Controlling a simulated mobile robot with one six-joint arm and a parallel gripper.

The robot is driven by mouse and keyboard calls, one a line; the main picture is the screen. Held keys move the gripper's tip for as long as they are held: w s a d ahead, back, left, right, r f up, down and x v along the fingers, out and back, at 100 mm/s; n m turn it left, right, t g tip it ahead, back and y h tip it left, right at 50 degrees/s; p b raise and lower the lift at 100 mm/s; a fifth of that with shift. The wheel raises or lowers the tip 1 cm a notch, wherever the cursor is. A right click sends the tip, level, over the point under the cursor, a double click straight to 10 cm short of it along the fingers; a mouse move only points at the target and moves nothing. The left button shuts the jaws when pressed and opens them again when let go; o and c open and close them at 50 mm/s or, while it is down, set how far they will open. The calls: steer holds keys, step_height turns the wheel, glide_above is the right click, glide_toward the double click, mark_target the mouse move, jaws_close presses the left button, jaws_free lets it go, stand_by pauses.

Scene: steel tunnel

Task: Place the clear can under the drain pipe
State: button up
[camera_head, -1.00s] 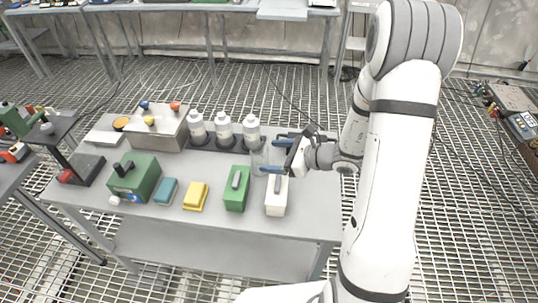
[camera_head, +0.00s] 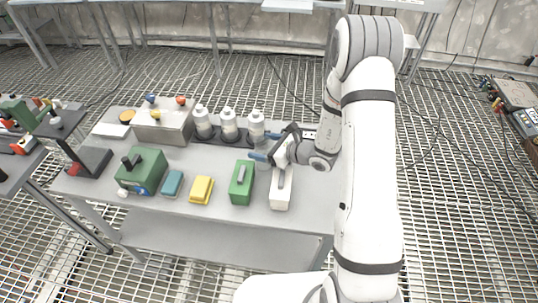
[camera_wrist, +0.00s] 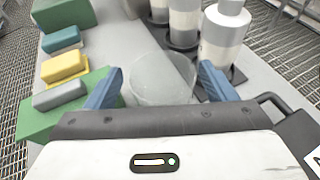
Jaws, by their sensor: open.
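The clear can (camera_wrist: 160,78) is a see-through, round vessel standing on the bench. In the wrist view it is between the two blue fingers of my gripper (camera_wrist: 158,82), which are apart on either side of it. In the head view my gripper (camera_head: 266,146) is over the bench's right part, pointing left, and the can between its fingers is hard to make out. I cannot pick out the drain pipe for certain. A metal box with coloured knobs (camera_head: 163,123) stands at the back left of the bench.
White bottles (camera_head: 228,124) stand in dark holders close behind my gripper. A green box (camera_head: 242,182) and a white box (camera_head: 281,188) with handles are in front of it. A yellow sponge (camera_head: 201,190), a teal sponge (camera_head: 172,184) and a green machine (camera_head: 142,171) stand further left.

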steer(key=c, duration=1.1)
steer(key=shift+c, duration=0.2)
steer(key=shift+r, duration=0.1)
